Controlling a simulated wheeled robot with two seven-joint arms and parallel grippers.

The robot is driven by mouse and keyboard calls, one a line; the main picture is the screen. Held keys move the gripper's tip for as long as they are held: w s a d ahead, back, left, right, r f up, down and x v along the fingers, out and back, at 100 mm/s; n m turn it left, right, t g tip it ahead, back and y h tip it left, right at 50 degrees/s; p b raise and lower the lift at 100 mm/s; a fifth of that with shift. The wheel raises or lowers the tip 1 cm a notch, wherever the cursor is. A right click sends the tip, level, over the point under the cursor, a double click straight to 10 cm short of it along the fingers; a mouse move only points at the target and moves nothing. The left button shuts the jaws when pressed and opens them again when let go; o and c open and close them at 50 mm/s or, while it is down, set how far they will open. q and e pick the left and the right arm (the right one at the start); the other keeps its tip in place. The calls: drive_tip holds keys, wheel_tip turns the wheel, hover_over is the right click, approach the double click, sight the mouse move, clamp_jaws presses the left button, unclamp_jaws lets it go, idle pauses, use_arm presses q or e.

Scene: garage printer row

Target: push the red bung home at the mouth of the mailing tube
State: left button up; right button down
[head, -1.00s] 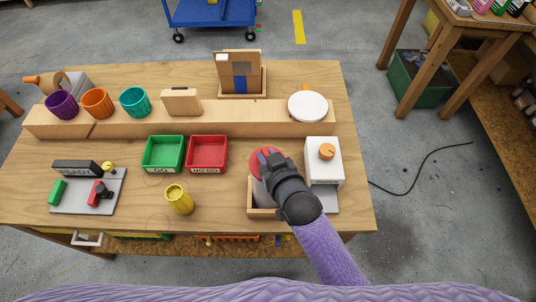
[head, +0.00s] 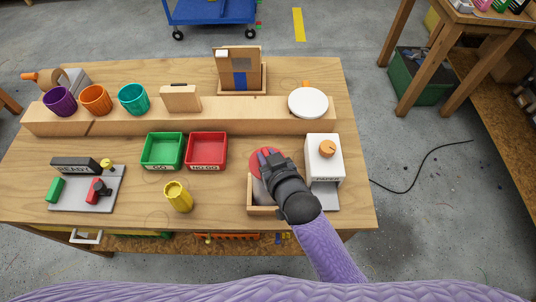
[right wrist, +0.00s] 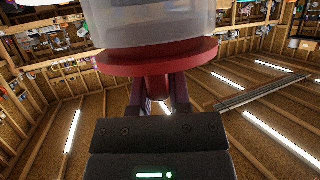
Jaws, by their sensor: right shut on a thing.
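The red bung (head: 262,160) shows in the head view as a red disc, partly covered by my right gripper (head: 264,158). In the right wrist view, the gripper (right wrist: 162,100) is shut on the narrow stem of the red bung (right wrist: 158,58). The bung's wide flange lies across the mouth of the pale, see-through mailing tube (right wrist: 155,20). A reddish tint shows inside the tube's end. I cannot tell whether a thin gap is left between flange and rim. In the head view the tube (head: 257,190) is mostly hidden behind my gripper. My left gripper is not in view.
A wooden holder (head: 262,210) stands around the tube's foot, with a white dispenser (head: 324,165) with an orange knob close at right. Green (head: 161,165) and red (head: 206,166) trays and a yellow cup (head: 178,197) stand at left. A wooden shelf (head: 220,120) runs behind.

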drive_tip(key=shift+f, duration=0.2)
drive_tip(key=shift+f+b, duration=0.25)
drive_tip(key=shift+b, duration=0.05)
unclamp_jaws()
idle(0.6)
idle(0.3)
drive_tip(key=p+v, duration=0.2)
drive_tip(key=v, duration=0.8)
drive_tip(key=shift+p, duration=0.3)
